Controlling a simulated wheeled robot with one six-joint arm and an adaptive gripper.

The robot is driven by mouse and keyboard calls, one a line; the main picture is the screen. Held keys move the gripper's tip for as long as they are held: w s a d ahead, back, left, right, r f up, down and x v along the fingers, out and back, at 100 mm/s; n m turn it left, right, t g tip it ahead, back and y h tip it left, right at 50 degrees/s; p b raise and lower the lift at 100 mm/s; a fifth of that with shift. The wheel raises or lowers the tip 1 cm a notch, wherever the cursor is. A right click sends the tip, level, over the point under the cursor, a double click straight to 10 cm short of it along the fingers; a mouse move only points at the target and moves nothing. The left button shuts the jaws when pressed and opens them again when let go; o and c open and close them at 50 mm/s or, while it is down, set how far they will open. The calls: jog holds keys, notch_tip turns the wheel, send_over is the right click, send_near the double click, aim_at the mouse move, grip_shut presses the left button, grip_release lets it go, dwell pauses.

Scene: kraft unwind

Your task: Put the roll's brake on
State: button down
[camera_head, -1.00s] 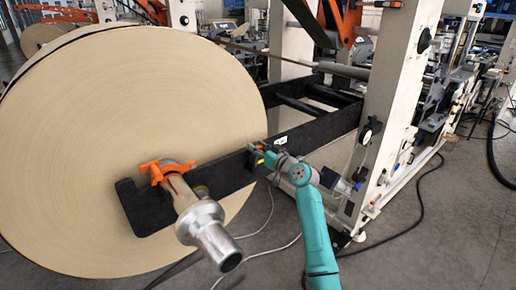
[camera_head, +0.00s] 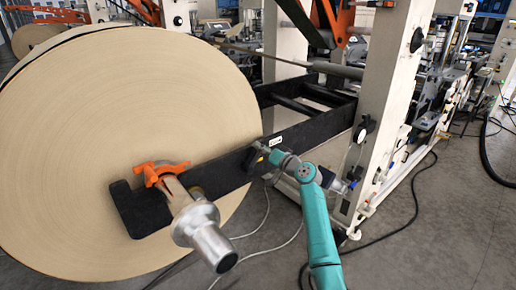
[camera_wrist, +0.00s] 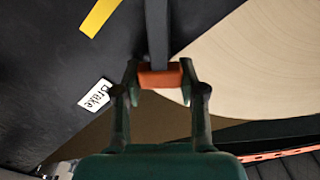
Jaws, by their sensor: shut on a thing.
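The brake lever shows in the wrist view as a dark bar (camera_wrist: 157,35) with an orange grip (camera_wrist: 160,77) at its near end. My gripper (camera_wrist: 159,74) is shut on that orange grip, one finger on each side. In the head view my gripper (camera_head: 259,152) is at the near face of the black beam (camera_head: 225,172), below a small white label. The wrist view shows the label (camera_wrist: 96,95), reading "Brake", on the beam. The large kraft roll (camera_head: 110,120) stands at the left. The lever's pivot is hidden in the head view.
An orange clamp (camera_head: 160,172) and a metal shaft end (camera_head: 205,235) stick out from the roll's middle. A white machine upright (camera_head: 385,110) stands right of my arm. Cables lie on the grey floor (camera_head: 430,240), which is otherwise open at the lower right.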

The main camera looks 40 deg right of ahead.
aim_at(264, 158)
jog(key=d+f+m, duration=0.1)
jog(key=f+m, duration=0.1)
jog(key=d+f+m, duration=0.1)
jog(key=f+m, duration=0.1)
jog(key=m, duration=0.1)
jog(key=d+f+m, duration=0.1)
jog(key=f+m, duration=0.1)
jog(key=m, duration=0.1)
jog(key=shift+d, duration=0.2)
jog(key=shift+f+m, duration=0.85)
jog(key=shift+m, duration=0.15)
jog(key=shift+f, duration=0.1)
jog(key=c, duration=0.6)
grip_release()
jog(key=shift+c, duration=0.2)
jog(key=s, duration=1.2)
jog(key=shift+d, duration=0.25)
